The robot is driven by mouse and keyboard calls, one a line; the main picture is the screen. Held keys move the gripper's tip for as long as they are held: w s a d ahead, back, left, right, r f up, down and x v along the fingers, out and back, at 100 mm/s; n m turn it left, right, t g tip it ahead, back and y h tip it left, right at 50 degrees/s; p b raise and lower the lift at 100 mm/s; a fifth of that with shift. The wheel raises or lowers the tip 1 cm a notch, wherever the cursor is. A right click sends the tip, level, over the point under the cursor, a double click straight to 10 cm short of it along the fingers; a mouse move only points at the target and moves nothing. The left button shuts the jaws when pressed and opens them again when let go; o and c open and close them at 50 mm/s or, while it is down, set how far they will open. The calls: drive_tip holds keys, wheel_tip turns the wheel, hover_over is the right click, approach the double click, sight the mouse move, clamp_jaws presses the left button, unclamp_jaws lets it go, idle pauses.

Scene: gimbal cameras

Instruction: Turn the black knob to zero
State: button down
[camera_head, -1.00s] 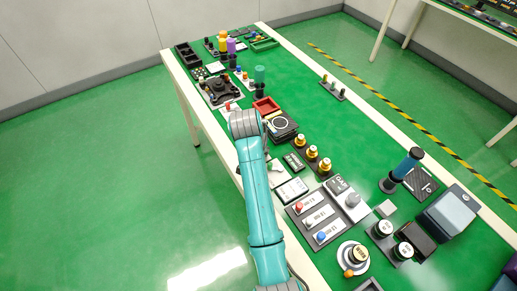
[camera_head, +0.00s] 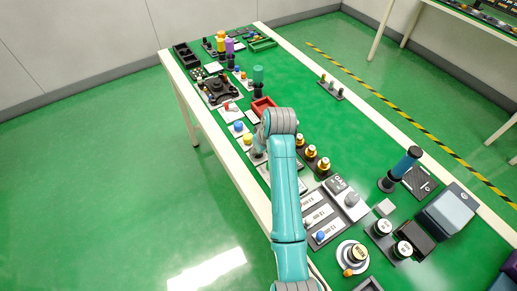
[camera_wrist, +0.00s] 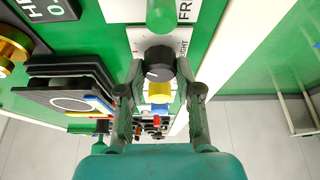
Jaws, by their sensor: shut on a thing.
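The black knob (camera_wrist: 159,64) is in the upper middle of the wrist view, on a pale labelled plate (camera_wrist: 143,38). A short white mark shows on the left of its top. The two fingers of my gripper (camera_wrist: 158,74) stand on either side of the knob and are shut on it. In the head view my gripper (camera_head: 259,146) is low over the near edge of the bench, and the arm and wrist hide the knob there. The lettering beside the knob is only partly readable; I cannot make out a zero.
A green handle (camera_wrist: 161,14) stands just beyond the knob. A yellow button (camera_wrist: 159,92) sits close on the near side. A black device with a round dial (camera_wrist: 72,102) and a brass knob (camera_wrist: 12,50) are to the left. Open floor (camera_wrist: 245,125) lies to the right.

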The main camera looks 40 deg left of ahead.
drive_tip(key=n+g, duration=0.2)
drive_tip(key=n, duration=0.4)
drive_tip(key=shift+w, duration=0.15)
drive_tip(key=shift+g, duration=0.3)
drive_tip(key=c, duration=0.8)
unclamp_jaws()
drive_tip(key=shift+o, duration=0.2)
drive_tip(key=shift+r, duration=0.1)
drive_tip(key=v, duration=1.1)
drive_tip(key=shift+d+r, duration=0.25)
drive_tip(key=shift+r, duration=0.05)
